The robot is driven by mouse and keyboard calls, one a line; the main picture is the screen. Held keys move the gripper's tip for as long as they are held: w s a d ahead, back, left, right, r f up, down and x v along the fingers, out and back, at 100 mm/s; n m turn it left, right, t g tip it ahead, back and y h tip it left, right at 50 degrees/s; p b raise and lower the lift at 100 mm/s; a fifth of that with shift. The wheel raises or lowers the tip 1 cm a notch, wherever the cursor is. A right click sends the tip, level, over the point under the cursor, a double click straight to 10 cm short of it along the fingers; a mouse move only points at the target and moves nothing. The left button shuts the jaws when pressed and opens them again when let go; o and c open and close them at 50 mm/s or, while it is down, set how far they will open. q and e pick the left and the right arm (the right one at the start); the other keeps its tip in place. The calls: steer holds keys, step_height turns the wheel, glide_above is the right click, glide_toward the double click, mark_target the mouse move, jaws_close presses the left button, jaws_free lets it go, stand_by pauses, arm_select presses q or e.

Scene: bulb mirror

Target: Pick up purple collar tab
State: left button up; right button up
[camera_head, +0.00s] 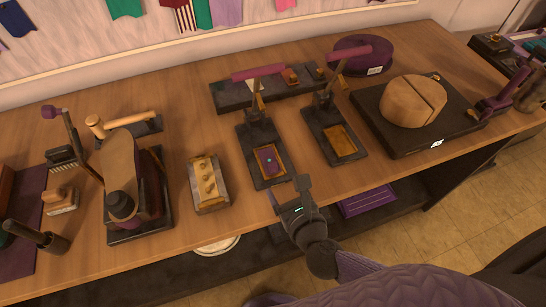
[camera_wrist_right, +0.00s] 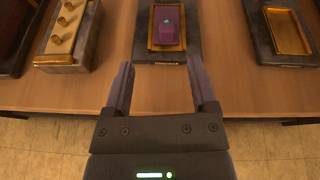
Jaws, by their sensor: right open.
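The purple collar tab (camera_head: 268,160) lies in the gold tray of the left press (camera_head: 256,139) on the wooden table. It also shows in the right wrist view (camera_wrist_right: 167,24), with a small green mark on top. My right gripper (camera_head: 288,189) is at the table's front edge, just in front of that press. In the right wrist view its two fingers (camera_wrist_right: 163,84) are apart and empty, pointing toward the tab with a gap between. My left gripper is not in view.
A second press (camera_head: 333,130) with an empty gold tray stands to the right. A gold-topped block with several pegs (camera_head: 208,181) stands to the left. A round wooden block (camera_head: 413,101) sits on a dark base farther right. The press levers rise behind the trays.

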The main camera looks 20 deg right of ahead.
mark_target(274, 166)
steer(key=shift+w+d+f+m+h+b, duration=0.15)
steer(key=shift+w+d+f+m+b, duration=0.05)
steer(key=shift+w+f+m, duration=0.25)
steer(key=shift+w+d+f+m+h+b, duration=0.2)
steer(key=shift+w+f+m, duration=0.15)
steer(key=shift+w, duration=0.15)
steer(key=shift+g, duration=0.3)
steer(key=x, duration=0.2)
steer(key=b+x, duration=0.1)
steer(key=x, duration=0.2)
steer(key=b+x, duration=0.1)
steer(key=x, duration=0.1)
steer(key=shift+w+a+r, duration=0.2)
steer(key=shift+w+a, duration=0.05)
steer(key=shift+w, duration=0.2)
steer(key=shift+r, duration=0.1)
steer(key=shift+c, duration=1.1)
jaws_close()
